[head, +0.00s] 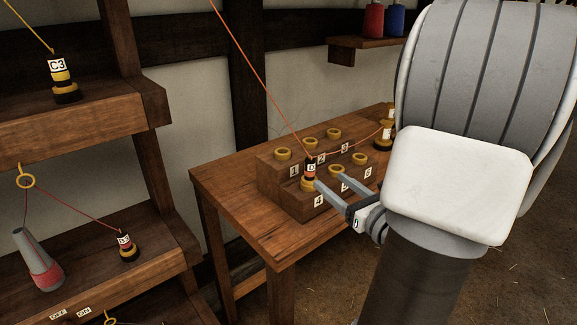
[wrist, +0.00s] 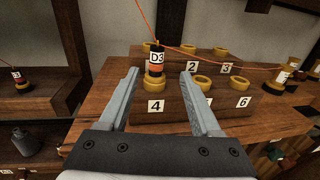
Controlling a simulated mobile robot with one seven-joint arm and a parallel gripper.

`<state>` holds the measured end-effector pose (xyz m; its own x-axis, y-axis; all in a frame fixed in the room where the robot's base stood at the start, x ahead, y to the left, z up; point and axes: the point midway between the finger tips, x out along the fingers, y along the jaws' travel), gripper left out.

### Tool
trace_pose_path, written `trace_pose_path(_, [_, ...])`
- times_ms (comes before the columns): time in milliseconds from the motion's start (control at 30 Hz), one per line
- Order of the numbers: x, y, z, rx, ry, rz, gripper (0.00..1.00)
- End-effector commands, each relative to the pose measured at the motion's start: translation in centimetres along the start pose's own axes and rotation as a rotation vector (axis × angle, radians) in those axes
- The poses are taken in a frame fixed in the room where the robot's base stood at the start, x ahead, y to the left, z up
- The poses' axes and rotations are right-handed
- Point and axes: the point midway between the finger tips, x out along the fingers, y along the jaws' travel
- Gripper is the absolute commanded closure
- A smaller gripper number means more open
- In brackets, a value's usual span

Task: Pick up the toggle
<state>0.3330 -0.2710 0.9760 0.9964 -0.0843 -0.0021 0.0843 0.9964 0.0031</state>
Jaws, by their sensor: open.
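A dark toggle labelled D3 (head: 310,169) stands upright in the yellow-ringed socket by number 4 on a stepped wooden block (head: 270,178). An orange cord rises from its top, and a cord runs off right towards other labelled pieces. In the wrist view the same toggle (wrist: 156,58) shows between my two fingers, near the fingertips. My gripper (head: 329,179) is open, its fingers pointing at the toggle from the right in the head view; it also shows in the wrist view (wrist: 158,72). I cannot tell whether a finger touches the toggle.
The block stands on a wooden table (head: 230,185); its other sockets look empty. More labelled pieces stand at the table's far right (head: 385,135). Cords cross the air above the block.

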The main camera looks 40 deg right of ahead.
Motion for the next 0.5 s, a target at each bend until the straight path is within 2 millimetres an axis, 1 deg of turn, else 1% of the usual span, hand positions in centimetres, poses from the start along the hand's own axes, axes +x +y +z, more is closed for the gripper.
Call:
trace_pose_path(33, [1.4, 0.2, -0.3, -0.004, -0.003, 0.01, 0.35])
trace_pose_path(200, [4.7, 0.2, -0.2, -0.004, -0.004, 0.008, 0.35])
trace_pose_path(300, [5.9, 0.2, -0.2, -0.004, -0.003, 0.006, 0.35])
trace_pose_path(500, [7.3, 0.3, -0.2, -0.004, -0.003, 0.006, 0.35])
